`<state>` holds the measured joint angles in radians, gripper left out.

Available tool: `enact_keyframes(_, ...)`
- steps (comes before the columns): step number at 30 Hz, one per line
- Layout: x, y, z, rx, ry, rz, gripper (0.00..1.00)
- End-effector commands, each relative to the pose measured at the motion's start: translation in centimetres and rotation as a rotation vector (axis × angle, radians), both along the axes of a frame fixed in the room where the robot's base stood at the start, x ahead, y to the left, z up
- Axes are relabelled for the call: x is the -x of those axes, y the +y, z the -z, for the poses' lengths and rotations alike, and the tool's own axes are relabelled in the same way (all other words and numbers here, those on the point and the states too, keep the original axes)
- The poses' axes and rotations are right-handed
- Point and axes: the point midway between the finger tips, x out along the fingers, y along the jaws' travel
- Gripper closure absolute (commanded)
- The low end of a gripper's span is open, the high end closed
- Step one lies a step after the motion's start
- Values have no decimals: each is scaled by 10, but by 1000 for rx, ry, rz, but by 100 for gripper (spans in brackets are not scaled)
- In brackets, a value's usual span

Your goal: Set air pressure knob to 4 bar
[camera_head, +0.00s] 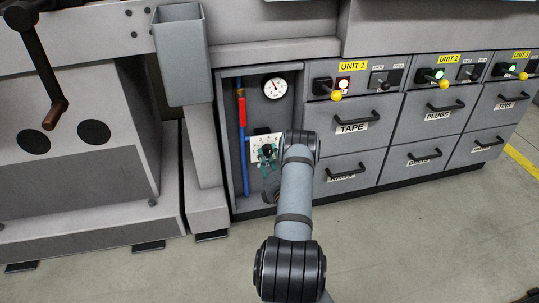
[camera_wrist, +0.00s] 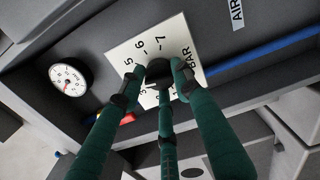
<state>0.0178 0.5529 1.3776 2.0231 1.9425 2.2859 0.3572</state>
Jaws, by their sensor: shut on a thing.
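The air pressure knob (camera_wrist: 158,70) is a dark round knob on a white dial plate (camera_wrist: 127,54) marked with numbers and BAR. In the wrist view 5, 6 and 7 are readable; the lower numbers are partly hidden by my fingers. My gripper (camera_wrist: 158,78) has green fingers shut around the knob. In the head view the plate (camera_head: 256,154) sits low in an open grey cabinet, with my gripper (camera_head: 267,157) at it and my arm covering its right side. The knob's pointer setting cannot be made out. A round white gauge (camera_head: 275,88) with a red needle is above; it also shows in the wrist view (camera_wrist: 68,80).
A blue pipe (camera_head: 244,150) with a red part (camera_head: 242,111) runs down the cabinet's left side. Drawers (camera_head: 352,127) and yellow-tipped switches (camera_head: 335,95) stand to the right. A grey bin (camera_head: 182,55) hangs at upper left. The floor in front is clear.

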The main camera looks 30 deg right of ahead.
Motion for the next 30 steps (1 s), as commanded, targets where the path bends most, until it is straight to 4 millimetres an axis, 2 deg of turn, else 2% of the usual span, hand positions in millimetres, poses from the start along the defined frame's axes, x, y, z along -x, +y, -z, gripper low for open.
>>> enact_keyframes(1, 0, 8, 6, -5, 13, -18, 94)
enact_keyframes(8, 0, 9, 6, -4, 14, -20, 94)
enact_keyframes(9, 0, 9, 6, -4, 14, -20, 66)
enact_keyframes(17, 0, 7, 3, -2, 8, -14, 51)
enact_keyframes(26, 0, 3, 2, 0, 4, -7, 49)
enact_keyframes(30, 8, 4, 2, 0, 5, -6, 49)
